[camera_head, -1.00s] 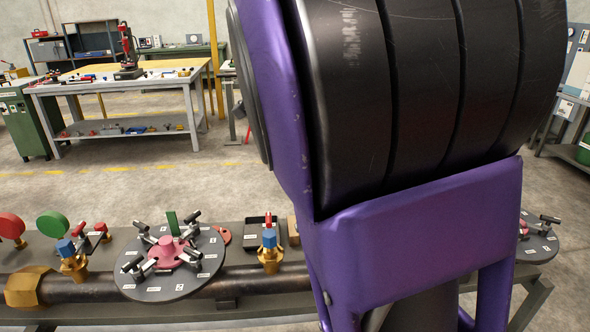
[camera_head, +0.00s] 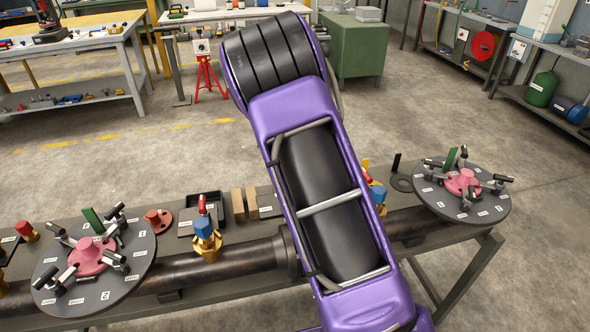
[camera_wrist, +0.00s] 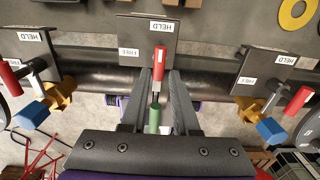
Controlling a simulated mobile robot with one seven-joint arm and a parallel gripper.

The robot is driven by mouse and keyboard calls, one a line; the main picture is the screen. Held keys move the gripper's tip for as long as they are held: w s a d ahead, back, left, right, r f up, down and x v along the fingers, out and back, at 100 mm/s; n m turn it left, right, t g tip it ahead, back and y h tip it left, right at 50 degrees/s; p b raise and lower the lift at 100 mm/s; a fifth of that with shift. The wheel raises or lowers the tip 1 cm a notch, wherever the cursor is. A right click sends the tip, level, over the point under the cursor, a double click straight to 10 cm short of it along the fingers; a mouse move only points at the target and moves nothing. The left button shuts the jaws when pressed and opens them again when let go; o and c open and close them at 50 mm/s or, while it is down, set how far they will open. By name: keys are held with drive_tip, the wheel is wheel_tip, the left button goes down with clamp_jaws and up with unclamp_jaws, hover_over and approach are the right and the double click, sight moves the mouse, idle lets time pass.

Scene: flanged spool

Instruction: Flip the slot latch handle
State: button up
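In the wrist view, a red-gripped latch handle (camera_wrist: 160,62) on a short metal stem lies in front of a dark plate (camera_wrist: 140,28) labelled HELD and FREE. It points up toward the HELD side. My gripper (camera_wrist: 160,80) has its two dark fingers apart, one on each side of the handle's lower part. A gap shows around the stem, and I cannot tell whether either finger touches it. A green piece (camera_wrist: 153,118) sits between the fingers, nearer the palm. In the head view my arm hides the gripper and this handle.
Similar red handles (camera_wrist: 10,72) (camera_wrist: 298,100) with gold and blue valves flank the gripper in the wrist view. A pipe (camera_head: 235,280) runs along the bench (camera_head: 240,232). Round plates with pink hubs stand left (camera_head: 140,255) and right (camera_head: 430,200).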

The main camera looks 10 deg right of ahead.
wheel_tip(320, 180, down, 8)
drive_tip(key=shift+r+b, duration=0.2)
drive_tip(key=shift+b, duration=1)
drive_tip(key=n+b, duration=0.1)
drive_tip(key=n, duration=0.2)
drive_tip(key=n+b, duration=0.2)
drive_tip(key=shift+r+n, duration=0.2)
drive_tip(key=shift+n, duration=0.2)
drive_tip(key=n+b, duration=0.1)
drive_tip(key=n, duration=0.2)
drive_tip(key=n+b, duration=0.1)
drive_tip(key=n, duration=0.2)
drive_tip(key=shift+r+n+b, duration=0.2)
drive_tip(key=shift+n+b, duration=0.1)
drive_tip(key=shift+b, duration=0.05)
drive_tip(key=n, duration=0.3)
drive_tip(key=shift+r+p, duration=0.25)
drive_tip(key=shift+p, duration=0.15)
drive_tip(key=n+p, duration=0.1)
drive_tip(key=n, duration=0.5)
drive_tip(key=shift+n, duration=0.4)
drive_tip(key=shift+a+m, duration=0.1)
drive_tip(key=shift+m, duration=1.3)
wheel_tip(320, 180, up, 7)
drive_tip(key=p, duration=0.5)
drive_tip(key=shift+f, duration=0.1)
drive_tip(key=shift+o, duration=0.3)
